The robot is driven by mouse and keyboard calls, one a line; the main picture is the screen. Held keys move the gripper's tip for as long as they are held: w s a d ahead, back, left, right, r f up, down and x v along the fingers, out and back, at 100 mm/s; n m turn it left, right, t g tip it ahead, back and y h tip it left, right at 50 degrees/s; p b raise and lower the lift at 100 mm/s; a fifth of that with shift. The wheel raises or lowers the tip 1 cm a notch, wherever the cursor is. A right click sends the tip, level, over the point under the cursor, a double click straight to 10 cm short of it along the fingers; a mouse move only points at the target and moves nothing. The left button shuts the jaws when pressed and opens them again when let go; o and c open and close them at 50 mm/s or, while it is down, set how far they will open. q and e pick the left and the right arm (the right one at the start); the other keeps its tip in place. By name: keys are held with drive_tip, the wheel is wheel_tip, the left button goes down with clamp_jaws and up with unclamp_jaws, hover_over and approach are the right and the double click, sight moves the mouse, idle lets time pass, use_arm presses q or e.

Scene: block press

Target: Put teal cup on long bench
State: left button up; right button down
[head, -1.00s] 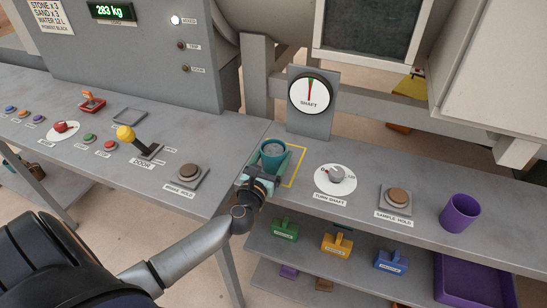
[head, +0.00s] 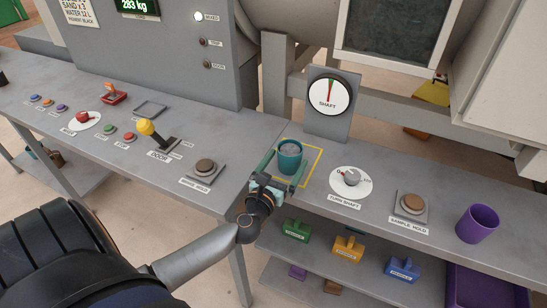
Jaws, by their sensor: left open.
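The teal cup (head: 289,158) stands upright on the long bench (head: 385,205), inside the yellow marked square (head: 318,160). Its inside looks grey, and I cannot tell what fills it. My left gripper (head: 281,172) reaches in from the lower left with its fingers apart, one on each side of the cup. I cannot tell whether a finger touches the cup. My right gripper is not in view.
The shaft gauge (head: 329,95) stands behind the cup. The shaft knob (head: 351,177), sample hold button (head: 412,203) and purple cup (head: 477,223) are to the right. The left bench carries a yellow-knobbed lever (head: 147,128). Colored blocks (head: 347,248) sit on a shelf below.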

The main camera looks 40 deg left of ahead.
use_arm(q)
drive_tip(key=b+v, duration=0.1)
drive_tip(key=v, duration=0.7)
drive_tip(key=s+d+f+m+g+h, duration=0.1)
drive_tip(key=s+d+f+m+h, duration=0.2)
drive_tip(key=m, duration=0.5)
drive_tip(key=d+f+m+h, duration=0.2)
drive_tip(key=d+m, duration=0.3)
drive_tip(key=m, duration=0.2)
drive_tip(key=s+d+f+m+g+h, duration=0.1)
drive_tip(key=s+d+f+m+h, duration=0.2)
drive_tip(key=m, duration=0.5)
drive_tip(key=s+d+f+m+g+y, duration=0.1)
drive_tip(key=s+d+f+m+g, duration=0.2)
drive_tip(key=f+m, duration=0.9)
drive_tip(key=s+m+g, duration=0.3)
drive_tip(key=s+m, duration=0.2)
drive_tip(key=shift+d+f+m+y, duration=0.15)
drive_tip(key=shift+f+m+y, duration=0.25)
wheel_tip(320, 180, up, 3)
drive_tip(key=shift+f+p, duration=0.25)
drive_tip(key=shift+p, duration=0.85)
